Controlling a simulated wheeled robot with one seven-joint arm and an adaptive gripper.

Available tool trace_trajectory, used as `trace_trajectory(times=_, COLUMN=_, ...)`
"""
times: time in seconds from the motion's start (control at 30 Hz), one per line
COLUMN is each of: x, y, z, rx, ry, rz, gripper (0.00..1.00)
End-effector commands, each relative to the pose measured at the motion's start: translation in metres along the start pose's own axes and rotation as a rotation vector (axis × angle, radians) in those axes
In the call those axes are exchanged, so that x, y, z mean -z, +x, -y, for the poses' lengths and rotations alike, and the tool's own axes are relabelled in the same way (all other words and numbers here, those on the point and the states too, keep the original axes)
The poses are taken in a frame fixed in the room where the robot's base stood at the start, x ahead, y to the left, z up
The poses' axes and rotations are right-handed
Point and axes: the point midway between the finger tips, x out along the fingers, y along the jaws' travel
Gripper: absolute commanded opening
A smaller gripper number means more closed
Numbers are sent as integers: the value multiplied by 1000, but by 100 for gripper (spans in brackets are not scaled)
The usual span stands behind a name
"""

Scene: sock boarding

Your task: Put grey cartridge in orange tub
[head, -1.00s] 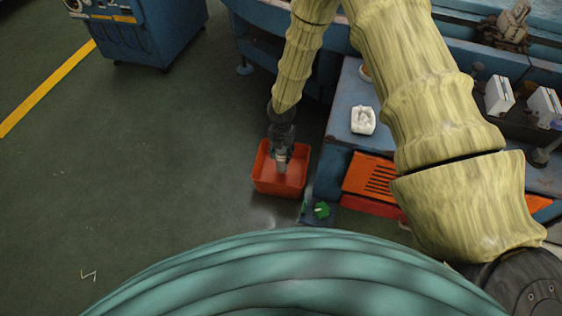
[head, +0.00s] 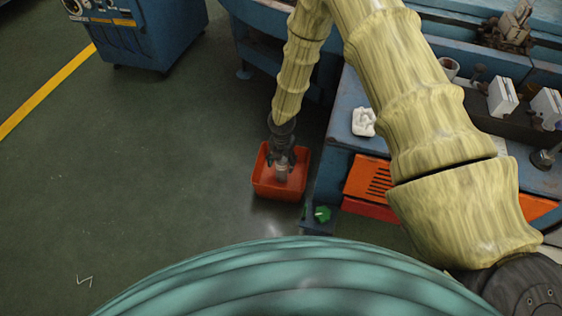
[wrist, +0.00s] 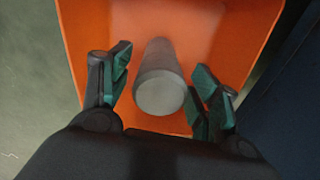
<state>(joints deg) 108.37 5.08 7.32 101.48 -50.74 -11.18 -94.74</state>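The orange tub (head: 265,185) stands on the floor left of the blue bench, and its orange inside fills much of the wrist view (wrist: 235,30). The grey cartridge (wrist: 160,85) is a pale grey cylinder inside the tub outline; it also shows in the head view (head: 282,172). Its round end faces the wrist camera. I cannot tell whether it touches the tub floor. My gripper (head: 282,162) is over the tub, pointing down. In the wrist view its green-padded fingers (wrist: 163,88) are spread, with a gap on each side of the cartridge.
The blue bench (head: 340,120) stands close to the tub's right side. It carries a white part (head: 363,122) and white boxes (head: 501,96). An orange slotted panel (head: 370,180) and a green piece (head: 322,214) are low beside it. The floor left of the tub is clear.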

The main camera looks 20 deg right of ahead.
Motion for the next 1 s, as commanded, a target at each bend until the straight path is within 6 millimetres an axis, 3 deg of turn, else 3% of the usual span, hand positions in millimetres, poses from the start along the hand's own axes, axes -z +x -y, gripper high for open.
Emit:
trace_trajectory(times=0.33, x=0, y=-3, z=0, rx=0, ry=0, rz=0, gripper=62)
trace_trajectory(times=1.0, x=0, y=-111, z=0, rx=0, ry=1, rz=0, gripper=62)
